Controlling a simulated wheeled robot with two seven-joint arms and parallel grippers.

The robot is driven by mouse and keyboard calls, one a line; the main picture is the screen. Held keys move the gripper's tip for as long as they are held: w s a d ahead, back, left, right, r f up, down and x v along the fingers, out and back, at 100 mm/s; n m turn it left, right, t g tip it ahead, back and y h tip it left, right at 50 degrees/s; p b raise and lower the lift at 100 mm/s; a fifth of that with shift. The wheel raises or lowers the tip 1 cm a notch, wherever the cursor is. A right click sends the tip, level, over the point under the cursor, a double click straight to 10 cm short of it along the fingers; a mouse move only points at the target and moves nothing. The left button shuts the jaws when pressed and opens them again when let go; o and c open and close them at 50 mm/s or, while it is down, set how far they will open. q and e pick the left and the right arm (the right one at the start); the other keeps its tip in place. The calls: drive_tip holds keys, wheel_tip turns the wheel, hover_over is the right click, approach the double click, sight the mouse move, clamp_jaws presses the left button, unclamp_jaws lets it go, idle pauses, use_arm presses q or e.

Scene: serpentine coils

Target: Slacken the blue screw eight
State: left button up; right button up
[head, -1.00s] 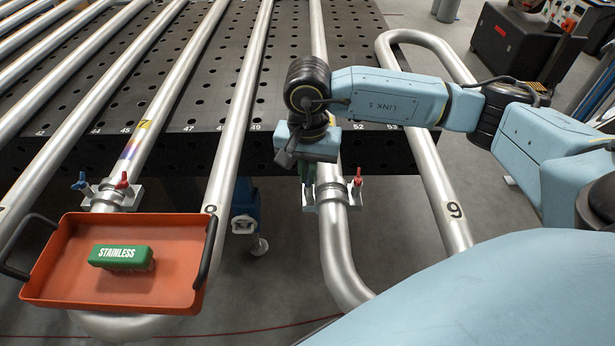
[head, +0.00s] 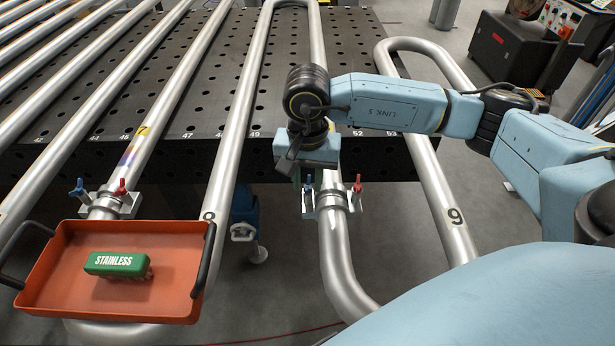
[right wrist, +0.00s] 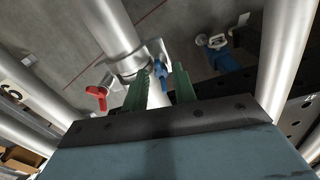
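The blue screw (head: 308,188) stands on the left side of a clamp (head: 331,201) around a steel pipe; I read no number on this clamp. A red screw (head: 357,185) stands on the clamp's right side. My right gripper (head: 297,178) is just above and left of the blue screw, its fingers mostly hidden under the wrist in the head view. In the right wrist view its green fingers (right wrist: 164,72) are apart, with the blue screw (right wrist: 160,70) showing between their tips. I cannot tell whether they touch it. The red screw (right wrist: 97,96) is left of them. My left gripper is out of view.
A similar clamp (head: 111,204) with blue and red screws sits on the pipe marked 7. A perforated black table (head: 375,165) lies beneath the pipes. Pipe 9 (head: 440,190) stands right.

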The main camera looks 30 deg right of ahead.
sight(307, 183)
wheel_tip(307, 183, up, 13)
drive_tip(key=shift+r, duration=0.2)
idle(0.3)
idle(0.3)
